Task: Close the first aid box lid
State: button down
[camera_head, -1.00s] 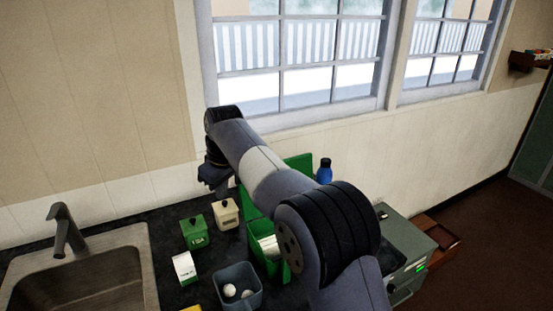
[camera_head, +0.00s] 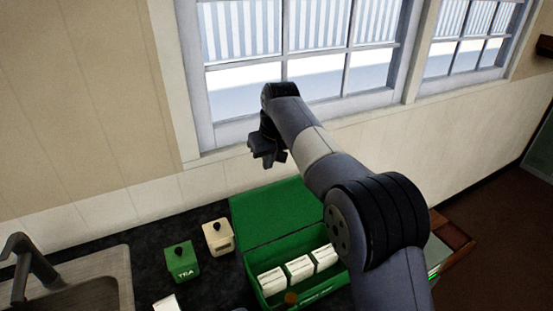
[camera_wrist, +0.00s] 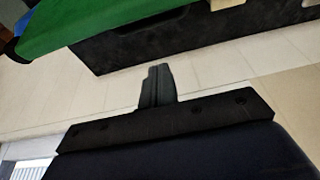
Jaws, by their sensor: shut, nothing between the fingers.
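The green first aid box (camera_head: 335,287) stands on the dark counter with its lid (camera_head: 265,205) open, tilted back toward the wall. Several white packs (camera_head: 299,268) lie inside; my arm hides its right part. My gripper (camera_head: 267,160) is shut and empty, up near the wall and window, showing above the lid in the head view and apart from it. In the wrist view the shut fingers (camera_wrist: 157,86) show against pale wall. A green surface that looks like the lid (camera_wrist: 85,22) fills the top left there.
A green tea canister (camera_head: 182,263) and a cream canister (camera_head: 218,238) stand left of the box. The sink (camera_head: 85,295) is at the far left. The window (camera_head: 300,60) and wall lie behind. A blue object (camera_wrist: 12,45) shows at the wrist view's left edge.

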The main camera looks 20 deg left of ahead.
aim_at(277, 206)
notch_tip(277, 206, down, 6)
jog(key=d+p, duration=0.1)
jog(key=p, duration=0.1)
jog(key=shift+s+p, duration=0.35)
jog(key=shift+s, duration=0.05)
jog(key=shift+b, duration=0.3)
